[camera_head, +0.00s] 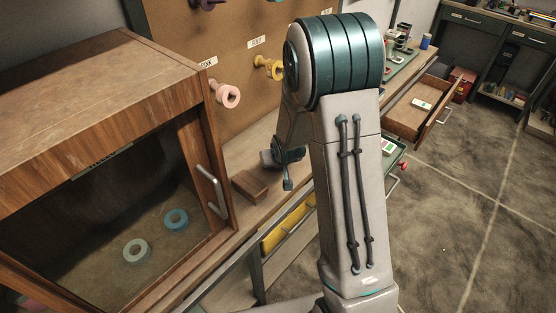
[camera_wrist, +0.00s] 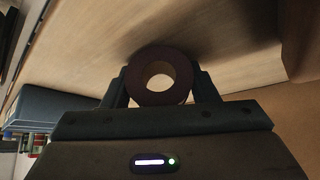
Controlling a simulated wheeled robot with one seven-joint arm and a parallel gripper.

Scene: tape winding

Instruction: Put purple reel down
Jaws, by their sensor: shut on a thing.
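The dark purple reel (camera_wrist: 160,57) is held between the two fingers of my gripper (camera_wrist: 160,76) in the wrist view. Its hole faces the camera, and a light wooden surface (camera_wrist: 90,35) lies behind it. I cannot tell whether the reel touches that surface. In the head view my arm stands in front of the bench, and only a dark part of the hand shows to its left, over the bench top. The reel cannot be made out there.
A wooden cabinet (camera_head: 110,75) at left holds a blue reel (camera_head: 176,219) and a pale green reel (camera_head: 136,250). A brown block (camera_head: 249,186) lies on the bench. A drawer (camera_head: 415,105) stands open.

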